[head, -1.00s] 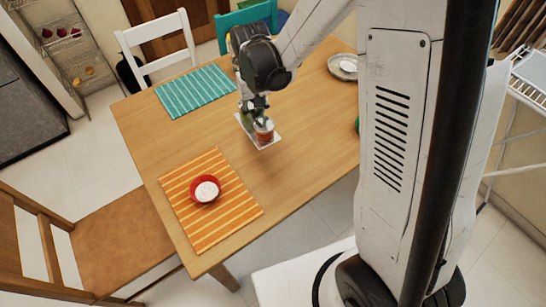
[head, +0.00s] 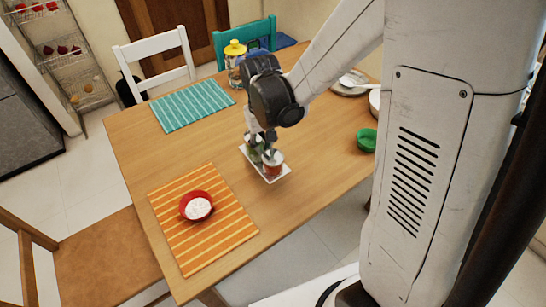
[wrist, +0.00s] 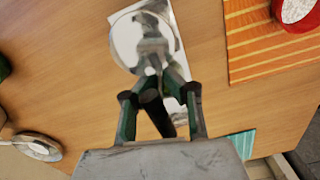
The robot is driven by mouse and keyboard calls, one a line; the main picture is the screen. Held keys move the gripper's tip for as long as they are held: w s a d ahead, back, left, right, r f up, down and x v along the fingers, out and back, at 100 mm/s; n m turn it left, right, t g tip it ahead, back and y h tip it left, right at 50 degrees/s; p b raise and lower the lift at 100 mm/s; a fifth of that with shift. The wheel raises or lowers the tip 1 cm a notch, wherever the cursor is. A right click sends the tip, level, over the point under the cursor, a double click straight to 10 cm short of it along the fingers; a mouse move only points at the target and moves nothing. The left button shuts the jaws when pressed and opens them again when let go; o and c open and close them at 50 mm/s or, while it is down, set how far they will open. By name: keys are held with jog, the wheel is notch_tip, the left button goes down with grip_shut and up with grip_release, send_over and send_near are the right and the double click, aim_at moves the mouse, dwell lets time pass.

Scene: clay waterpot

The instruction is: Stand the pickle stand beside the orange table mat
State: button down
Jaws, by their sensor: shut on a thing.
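The pickle stand (head: 281,176) is a white tray with small jars on it, one with a red-orange body. It is over the middle of the wooden table, up and right of the orange striped mat (head: 165,208), with bare wood showing between them. My gripper (head: 268,136) is shut on the stand from above and hides part of it. In the wrist view, a shiny round lid (wrist: 127,38) and the white tray edge show beyond the fingers (wrist: 160,82). I cannot tell whether the tray touches the table.
A red bowl of white stuff (head: 197,208) sits on the orange mat. A teal mat (head: 190,105), a yellow-lidded jar (head: 235,50), a green bowl (head: 367,140) and a metal plate (head: 345,91) are on the table. Bare wood surrounds the stand.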

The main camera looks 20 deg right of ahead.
aim_at(274, 149)
jog(key=d+f, duration=0.2)
jog(key=d, duration=0.1)
jog(key=shift+s, duration=0.1)
jog(key=shift+f+b, duration=0.35)
jog(key=shift+f, duration=1.55)
jog(key=shift+f, duration=0.2)
jog(key=c, duration=1.9)
grip_release()
jog(key=shift+o, duration=0.2)
jog(key=shift+r, duration=0.1)
